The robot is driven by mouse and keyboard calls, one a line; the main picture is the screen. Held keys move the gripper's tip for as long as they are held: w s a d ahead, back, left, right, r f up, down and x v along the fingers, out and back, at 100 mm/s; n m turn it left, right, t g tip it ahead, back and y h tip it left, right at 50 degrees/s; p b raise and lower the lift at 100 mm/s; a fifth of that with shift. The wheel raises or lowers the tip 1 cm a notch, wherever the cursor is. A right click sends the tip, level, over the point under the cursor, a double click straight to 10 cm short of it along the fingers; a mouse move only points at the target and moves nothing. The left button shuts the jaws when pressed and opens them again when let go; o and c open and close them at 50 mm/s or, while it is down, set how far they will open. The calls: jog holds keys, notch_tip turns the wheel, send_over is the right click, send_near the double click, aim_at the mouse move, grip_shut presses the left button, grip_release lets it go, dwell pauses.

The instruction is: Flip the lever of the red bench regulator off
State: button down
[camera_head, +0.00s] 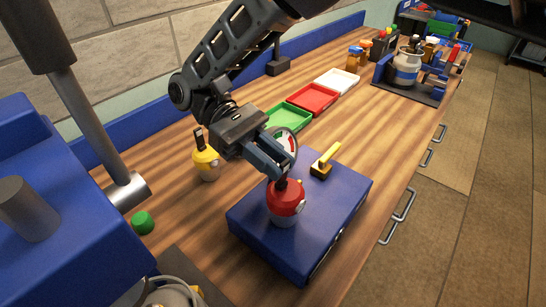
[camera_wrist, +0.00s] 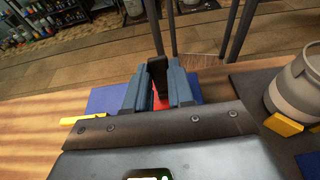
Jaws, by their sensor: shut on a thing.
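The red bench regulator (camera_head: 286,207) is a round red body with a pale base on top of a blue box (camera_head: 335,215). Its short black lever (camera_wrist: 157,72) stands between my fingers in the wrist view. My gripper (camera_head: 279,178) reaches down from the upper left and is shut on this lever. In the wrist view a little red (camera_wrist: 160,102) shows between the fingers (camera_wrist: 158,82). A round dial gauge (camera_head: 289,140) is partly hidden behind my gripper. The lever's lower end is hard to make out.
A yellow regulator with a black lever (camera_head: 207,161) stands left of the box. A yellow-handled part (camera_head: 326,160) sits on the box near its back. Green (camera_head: 290,118), red (camera_head: 313,98) and white (camera_head: 337,81) trays lie behind. Blue equipment (camera_head: 60,210) fills the left.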

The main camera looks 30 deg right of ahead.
jog(key=c, duration=1)
grip_release()
jog(key=shift+o, duration=0.2)
jog(key=shift+r, duration=0.1)
jog(key=shift+r, duration=0.3)
jog(key=r, duration=0.2)
jog(key=d+r, duration=0.1)
jog(key=shift+s+r, duration=0.2)
jog(key=shift+r, duration=0.15)
jog(key=s+d+r, duration=0.5)
jog(key=d+r, duration=0.1)
jog(key=d, duration=0.3)
jog(key=shift+s+r+b, duration=0.2)
jog(key=shift+b, duration=0.25)
jog(key=shift+d, duration=0.1)
